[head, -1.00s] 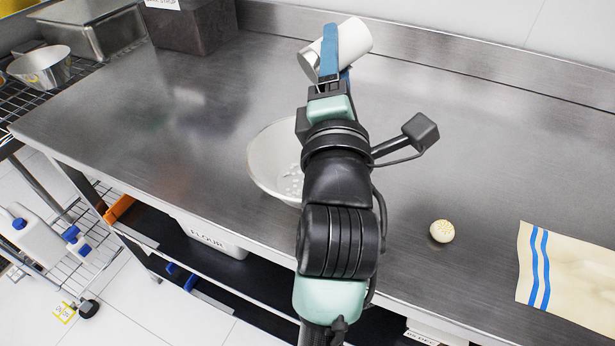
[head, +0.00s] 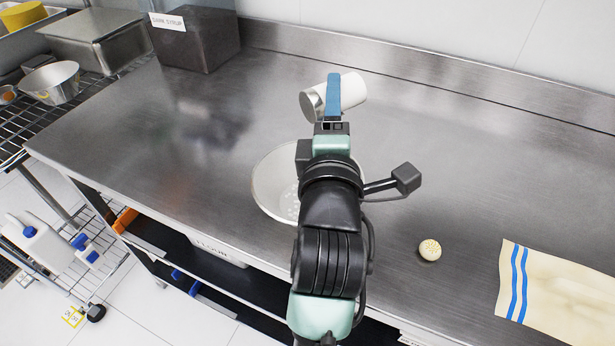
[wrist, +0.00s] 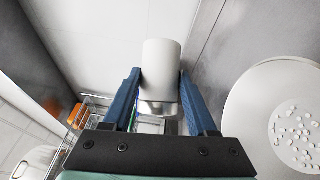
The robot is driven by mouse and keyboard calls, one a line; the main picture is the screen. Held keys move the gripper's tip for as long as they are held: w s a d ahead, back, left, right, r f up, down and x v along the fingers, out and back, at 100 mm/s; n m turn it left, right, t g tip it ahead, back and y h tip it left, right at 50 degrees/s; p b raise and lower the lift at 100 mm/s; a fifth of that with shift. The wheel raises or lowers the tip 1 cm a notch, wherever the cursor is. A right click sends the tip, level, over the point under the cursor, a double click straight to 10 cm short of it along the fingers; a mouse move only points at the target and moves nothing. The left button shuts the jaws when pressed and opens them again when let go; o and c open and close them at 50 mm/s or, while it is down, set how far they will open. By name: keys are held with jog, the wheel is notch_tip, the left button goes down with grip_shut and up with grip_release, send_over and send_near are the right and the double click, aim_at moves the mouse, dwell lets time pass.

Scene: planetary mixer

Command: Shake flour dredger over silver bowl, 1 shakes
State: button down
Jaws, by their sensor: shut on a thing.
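The flour dredger (head: 349,90) is a white cylinder with a silver end (head: 312,104). It is tilted on its side, silver end to the left and slightly down in the head view. My gripper (head: 334,85) has blue fingers shut on its body; the wrist view shows the dredger (wrist: 160,68) between them. In the wrist view the bowl (wrist: 245,112) lies right of the dredger. A shiny silver bowl (head: 50,84) sits on the left rack.
A dark box labelled dark syrup (head: 195,40) stands at the back left. A round pale ball (head: 430,250) and a striped cloth (head: 555,290) lie at the front right. A metal lidded container (head: 97,38) is on the wire rack. The table's left middle is clear.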

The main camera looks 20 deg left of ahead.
jog(key=shift+f+m, duration=0.15)
jog(key=shift+m, duration=0.15)
jog(key=p, duration=0.2)
jog(key=shift+r+m+g+p, duration=0.35)
jog(key=shift+m+g+p, duration=0.05)
jog(key=shift+m+p, duration=0.3)
jog(key=shift+p, duration=0.5)
jog(key=shift+f+m+g+h+p, duration=0.2)
jog(key=shift+m+g+h+p, duration=0.3)
jog(key=shift+p, duration=0.75)
jog(key=shift+f+m+g, duration=0.3)
jog(key=shift+f, duration=0.15)
